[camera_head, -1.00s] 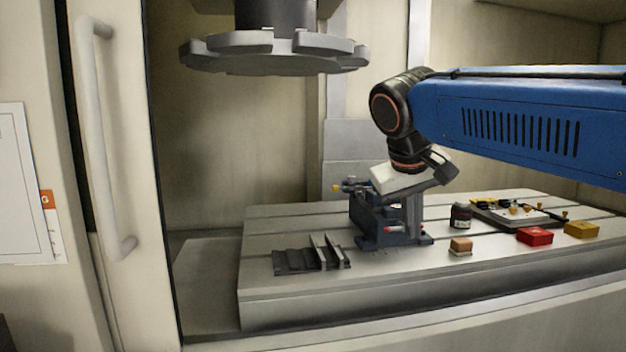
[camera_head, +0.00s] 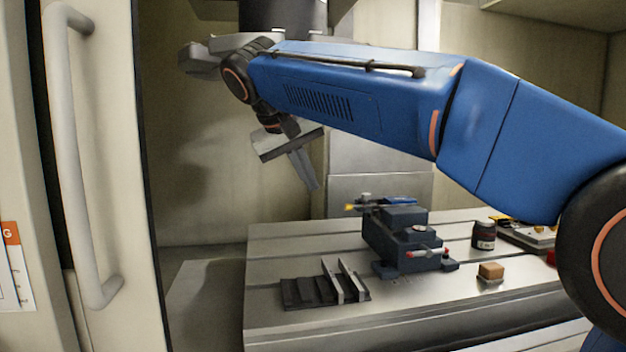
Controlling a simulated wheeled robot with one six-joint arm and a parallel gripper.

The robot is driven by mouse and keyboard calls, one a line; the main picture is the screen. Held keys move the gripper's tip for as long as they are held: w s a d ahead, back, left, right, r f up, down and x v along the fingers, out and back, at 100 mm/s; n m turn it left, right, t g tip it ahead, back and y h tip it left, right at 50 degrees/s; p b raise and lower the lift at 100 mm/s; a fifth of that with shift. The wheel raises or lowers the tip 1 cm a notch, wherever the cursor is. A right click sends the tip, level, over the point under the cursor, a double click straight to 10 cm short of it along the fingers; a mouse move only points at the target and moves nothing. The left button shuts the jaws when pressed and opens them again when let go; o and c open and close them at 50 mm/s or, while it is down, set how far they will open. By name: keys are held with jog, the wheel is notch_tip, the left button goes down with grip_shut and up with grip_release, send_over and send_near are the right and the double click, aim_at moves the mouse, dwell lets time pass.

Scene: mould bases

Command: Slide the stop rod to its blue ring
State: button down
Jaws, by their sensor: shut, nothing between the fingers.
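A dark blue vise-like block (camera_head: 385,240) stands on the slotted table. A thin rod with a yellow tip (camera_head: 350,207) sticks out to the left at its top back. A blue piece (camera_head: 400,201) lies along the top behind the block; I cannot tell whether it is the blue ring. A rod with red ends (camera_head: 427,253) runs along the block's front. I cannot tell for certain which is the stop rod. My gripper (camera_head: 314,187) is shut and empty, in the air above and left of the block, fingers pointing down and right, apart from everything.
A dark rack with upright plates (camera_head: 325,287) stands front left on the table (camera_head: 290,245). A tan block (camera_head: 491,271) and a dark jar (camera_head: 484,235) stand right of the vise. A grey disc-shaped tool head (camera_head: 200,60) hangs above, partly behind my arm.

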aim_at(346, 207)
jog(key=w+d+f, duration=0.4)
jog(key=d+f, duration=0.2)
jog(key=shift+w+d, duration=0.2)
jog(key=shift+w, duration=0.2)
jog(key=shift+w+d, duration=0.2)
jog(key=shift+d, duration=0.65)
jog(key=shift+a, duration=0.1)
